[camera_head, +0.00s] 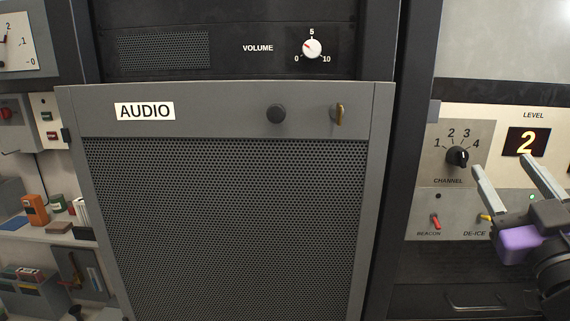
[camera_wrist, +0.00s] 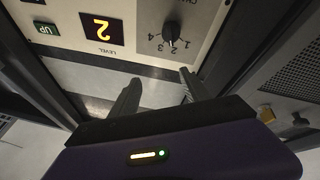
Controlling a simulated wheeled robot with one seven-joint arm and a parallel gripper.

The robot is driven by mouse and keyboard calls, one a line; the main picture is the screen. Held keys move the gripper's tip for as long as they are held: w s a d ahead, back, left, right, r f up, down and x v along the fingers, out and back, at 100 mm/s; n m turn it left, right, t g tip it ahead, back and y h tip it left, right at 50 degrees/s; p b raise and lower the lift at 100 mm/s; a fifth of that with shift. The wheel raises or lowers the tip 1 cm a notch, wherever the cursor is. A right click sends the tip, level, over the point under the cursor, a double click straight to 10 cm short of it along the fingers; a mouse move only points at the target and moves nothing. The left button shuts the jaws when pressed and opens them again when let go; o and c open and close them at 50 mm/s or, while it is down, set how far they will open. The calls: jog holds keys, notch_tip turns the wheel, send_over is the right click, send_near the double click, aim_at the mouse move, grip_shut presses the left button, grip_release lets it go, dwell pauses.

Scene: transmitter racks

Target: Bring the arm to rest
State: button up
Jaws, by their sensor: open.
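My gripper (camera_head: 510,167) is at the right edge of the head view, in front of the control panel with the channel knob. Its two grey fingers are spread apart with nothing between them. In the wrist view the gripper (camera_wrist: 158,84) also shows open and empty, with the fingers pointing toward the panel. I cannot tell whether the fingertips touch the panel; they look clear of it. Part of my arm is cut off by the right edge of the head view.
The channel knob (camera_head: 457,156), level display (camera_head: 525,142) reading 2, and red beacon switch (camera_head: 435,221) are close to my gripper. A grey AUDIO cabinet door (camera_head: 230,200) with a brass latch (camera_head: 339,115) fills the middle. Shelves with small items (camera_head: 36,209) stand at left.

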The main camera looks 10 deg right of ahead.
jog(key=s+a+f+m, duration=0.1)
jog(key=s+a+f, duration=0.25)
jog(key=f, duration=0.35)
jog(key=s+a+f+m+g+y, duration=0.1)
jog(key=s+a+f+m, duration=0.2)
jog(key=f, duration=0.4)
jog(key=s+a+f, duration=0.3)
jog(key=a+f, duration=0.2)
jog(key=f, duration=0.2)
jog(key=s+a+f+n+g+y, duration=0.1)
jog(key=s+a+f, duration=0.4)
jog(key=s, duration=0.5)
jog(key=s+a+f+n+g+y, duration=0.2)
jog(key=s+a+f+g+y, duration=0.2)
jog(key=s+f, duration=0.5)
jog(key=shift+s+a+f+n+y, duration=0.3)
jog(key=shift+s+a+f+y, duration=0.05)
jog(key=shift+s+a+y, duration=0.45)
